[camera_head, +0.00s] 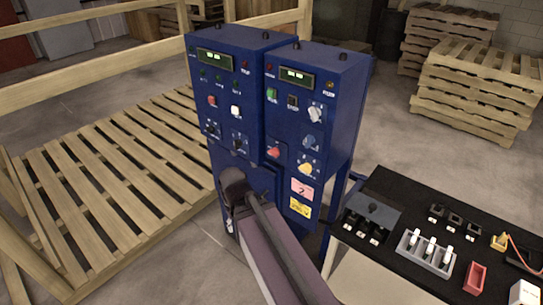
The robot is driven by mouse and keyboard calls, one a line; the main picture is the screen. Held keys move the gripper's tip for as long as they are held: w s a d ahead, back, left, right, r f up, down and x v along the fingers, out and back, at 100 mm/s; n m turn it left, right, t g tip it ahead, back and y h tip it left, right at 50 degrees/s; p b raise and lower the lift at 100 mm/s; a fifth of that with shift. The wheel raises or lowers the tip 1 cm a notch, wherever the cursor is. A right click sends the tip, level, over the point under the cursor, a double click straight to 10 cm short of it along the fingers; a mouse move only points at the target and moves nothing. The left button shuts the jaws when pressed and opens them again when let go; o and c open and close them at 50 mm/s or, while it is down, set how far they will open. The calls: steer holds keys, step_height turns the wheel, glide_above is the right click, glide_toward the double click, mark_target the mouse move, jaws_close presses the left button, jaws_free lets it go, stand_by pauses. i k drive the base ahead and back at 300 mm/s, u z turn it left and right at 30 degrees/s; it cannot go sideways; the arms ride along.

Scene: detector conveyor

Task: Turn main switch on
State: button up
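A blue control cabinet (234,100) in two joined sections stands in the middle of the view. Its left section has a lit display (215,60), small lamps, a red button (212,101), a white button (235,112) and dark rotary knobs (238,143). Its right section has a second display (295,76), a green button (271,95) and white, blue, red and yellow controls. I cannot tell which control is the main switch. My arm (278,252) reaches up from the bottom, and its dark end (233,185) is before the cabinet's lower front. My gripper's fingers cannot be made out.
A black-topped table (400,185) at the right holds a grey box (370,215), a tray of white-topped items (427,252), a red bin (475,277) and small parts. A wooden pallet platform (110,180) lies left, and stacked pallets (475,90) stand at the back right.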

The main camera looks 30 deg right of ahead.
mark_target(275, 152)
steer(key=u, duration=0.1)
steer(key=k, duration=1.1)
steer(key=z, duration=0.45)
steer(key=i, duration=1)
